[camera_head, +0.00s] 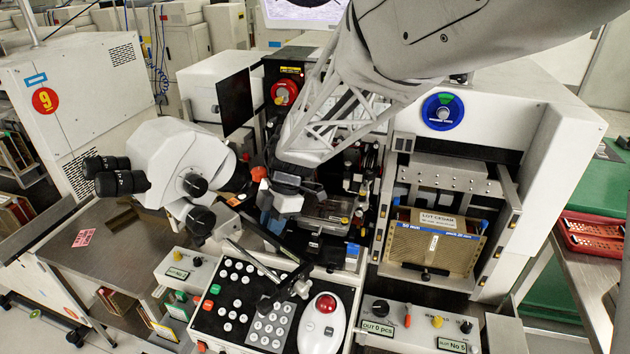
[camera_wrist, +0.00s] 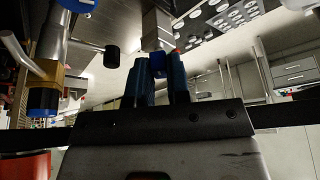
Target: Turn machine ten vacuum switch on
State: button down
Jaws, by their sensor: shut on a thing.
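My gripper (camera_head: 272,222) reaches down in front of the middle machine, beside the white microscope (camera_head: 180,165). In the wrist view its two blue fingers (camera_wrist: 161,72) are shut on a small blue piece (camera_wrist: 157,61). I cannot tell whether this piece is the vacuum switch; no label for that switch is legible. In the head view the gripper and my arm hide the spot where the fingers meet.
The button panel (camera_head: 240,305), a white mouse-like control with a red ball (camera_head: 325,303) and a knob box (camera_head: 410,325) stand in front. A gold magazine (camera_head: 432,240) sits at the right. The microscope is close at the gripper's left. A red tray (camera_head: 597,235) lies far right.

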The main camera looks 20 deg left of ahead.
dwell(0.3)
jog(key=c, duration=1.1)
grip_release()
jog(key=shift+r, duration=0.1)
jog(key=shift+v, duration=3.8)
jog(key=shift+o, duration=0.4)
